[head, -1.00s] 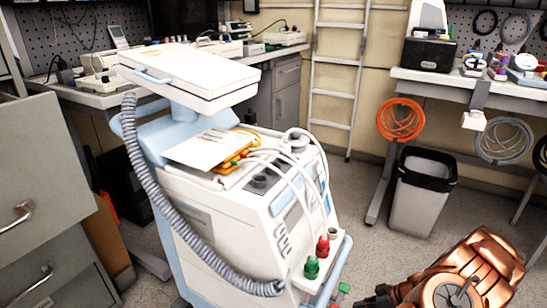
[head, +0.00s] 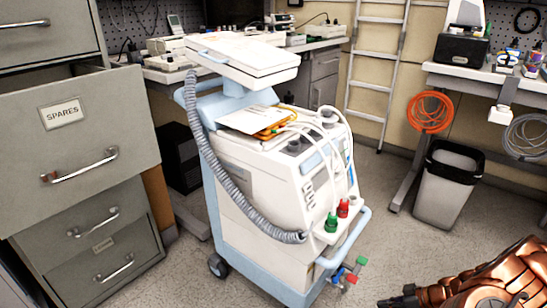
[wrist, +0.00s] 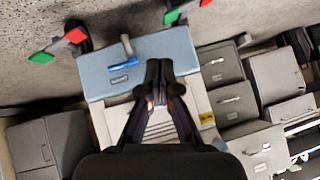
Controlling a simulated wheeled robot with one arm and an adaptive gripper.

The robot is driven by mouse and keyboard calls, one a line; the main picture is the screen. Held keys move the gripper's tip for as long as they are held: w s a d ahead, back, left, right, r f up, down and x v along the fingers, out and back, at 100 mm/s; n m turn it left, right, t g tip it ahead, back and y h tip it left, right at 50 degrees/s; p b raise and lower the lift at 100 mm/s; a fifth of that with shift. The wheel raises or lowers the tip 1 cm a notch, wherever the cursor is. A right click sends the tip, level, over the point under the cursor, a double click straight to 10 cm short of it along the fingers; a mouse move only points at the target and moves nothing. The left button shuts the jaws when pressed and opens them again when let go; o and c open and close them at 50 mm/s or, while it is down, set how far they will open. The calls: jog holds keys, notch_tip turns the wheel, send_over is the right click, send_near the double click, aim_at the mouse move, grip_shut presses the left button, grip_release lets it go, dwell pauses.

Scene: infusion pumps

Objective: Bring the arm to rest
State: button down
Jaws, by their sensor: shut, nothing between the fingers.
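My copper-coloured arm shows at the bottom right of the head view, partly cut off by the frame edge. The dark tip of my gripper (head: 402,298) is low, over the floor to the right of the white and blue medical cart. In the wrist view, the two black fingers of my gripper (wrist: 160,72) are together with nothing between them. Beyond them in that view are a light blue panel (wrist: 110,72) and a pale slatted surface. I cannot tell the exact gap between the fingers and these.
The wheeled cart (head: 250,185) with a grey hose stands mid-view. Left is a grey filing cabinet (head: 85,225) with a pulled-out drawer marked SPARES. A waste bin (head: 447,190) stands by the right bench, a ladder (head: 378,70) behind. Floor (head: 400,250) between cart and bin is clear.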

jog(key=s+a+r+g+p, duration=0.1)
jog(key=a+r+p, duration=0.35)
jog(key=r, duration=0.65)
jog(key=a+r+g+p, duration=0.1)
jog(key=a+r+p, duration=0.4)
jog(key=r, duration=0.5)
jog(key=s+a+r+g+p, duration=0.1)
jog(key=a+r+g+p, duration=0.15)
jog(key=a+r, duration=0.6)
jog(key=s+a+r+m+g+h+p, duration=0.1)
jog(key=s+r+p, duration=0.4)
jog(key=r, duration=0.4)
jog(key=s+a+r+m+h+p, duration=0.15)
jog(key=s+r+p, duration=0.35)
jog(key=r, duration=0.5)
jog(key=s+a+r+m+g+h+p, duration=0.1)
jog(key=s+a+r+h+p, duration=0.1)
jog(key=s+r+p, duration=0.55)
jog(key=s+d+r+m+h+p, duration=0.2)
jog(key=s+r+p, duration=0.1)
jog(key=s+r, duration=0.2)
jog(key=s+d+r+m+h+p, duration=0.2)
jog(key=s+r, duration=0.4)
jog(key=r, duration=0.4)
jog(key=shift+s+d+m+t+p, duration=0.2)
jog(key=shift+d+m+t+p, duration=0.25)
jog(key=shift+m+p, duration=0.6)
